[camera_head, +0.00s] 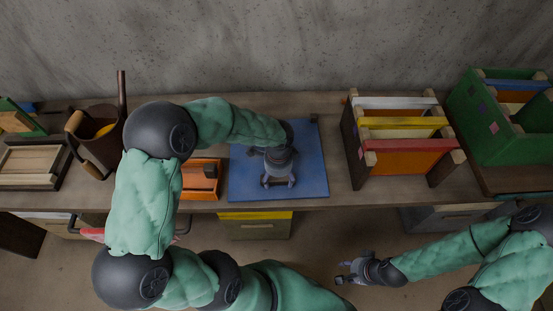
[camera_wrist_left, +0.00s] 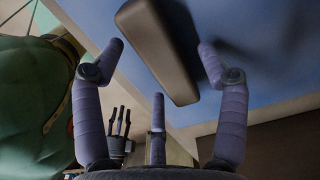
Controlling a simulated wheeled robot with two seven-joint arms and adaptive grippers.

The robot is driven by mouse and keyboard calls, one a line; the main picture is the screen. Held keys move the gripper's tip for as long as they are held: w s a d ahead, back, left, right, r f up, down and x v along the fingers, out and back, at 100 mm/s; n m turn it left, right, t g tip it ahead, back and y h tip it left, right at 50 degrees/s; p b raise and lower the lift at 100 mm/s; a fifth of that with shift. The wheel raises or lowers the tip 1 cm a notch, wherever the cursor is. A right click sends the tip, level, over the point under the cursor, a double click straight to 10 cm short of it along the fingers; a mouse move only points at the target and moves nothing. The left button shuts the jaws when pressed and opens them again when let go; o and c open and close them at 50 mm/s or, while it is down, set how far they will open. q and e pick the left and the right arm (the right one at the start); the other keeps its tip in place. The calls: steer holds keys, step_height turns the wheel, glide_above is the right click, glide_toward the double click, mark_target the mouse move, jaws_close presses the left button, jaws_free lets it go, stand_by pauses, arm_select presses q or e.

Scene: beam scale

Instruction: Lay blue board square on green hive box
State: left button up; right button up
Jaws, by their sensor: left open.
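The blue board (camera_head: 308,160) lies flat on the table in the middle of the head view. It also fills much of the left wrist view (camera_wrist_left: 265,50), with a dark brown bar-shaped handle (camera_wrist_left: 165,55) on it. My left gripper (camera_head: 278,184) is over the board, its fingers open on either side of the handle and apart from it. The arm hides part of the board. The green hive box (camera_head: 478,126) stands at the far right of the table, with frames showing in its open top. My right gripper (camera_head: 342,272) is open and empty, in front of the table.
A wooden rack (camera_head: 355,150) with white, yellow and orange-red frames stands between the board and the hive box. An orange box (camera_head: 203,181) sits just left of the board. A brown can (camera_head: 100,150) and a wooden tray (camera_head: 30,165) are further left. A concrete wall (camera_head: 270,45) stands behind.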

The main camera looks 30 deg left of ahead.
arm_select(q)
jaws_close()
steer(key=shift+w, duration=0.1)
